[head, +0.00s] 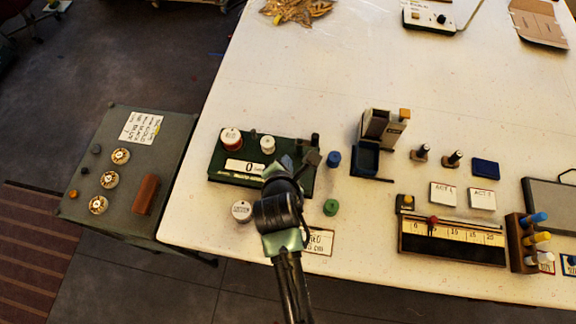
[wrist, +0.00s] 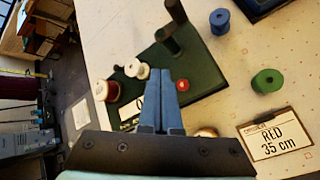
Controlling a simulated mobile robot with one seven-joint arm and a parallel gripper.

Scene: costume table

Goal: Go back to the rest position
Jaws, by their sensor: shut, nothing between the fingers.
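My gripper (wrist: 163,104) is shut and empty; its two blue-grey fingers meet in the wrist view. In the head view my gripper (head: 286,162) is over the front right part of a dark green board (head: 214,163) on the white table. The board has a counter plate reading 0 and carries a red-and-white spool (head: 231,139) and a white spool (head: 267,144). In the wrist view a small red button (wrist: 183,85) shows on the board beside the fingertips. I cannot tell whether the fingers touch the board. My arm hides part of the board.
A blue spool (head: 333,159) and a green spool (head: 331,207) stand right of my gripper. A card (wrist: 275,134) reads "RED 35 cm". A ruler box (head: 452,241) stands right. A grey side table (head: 117,190) stands left.

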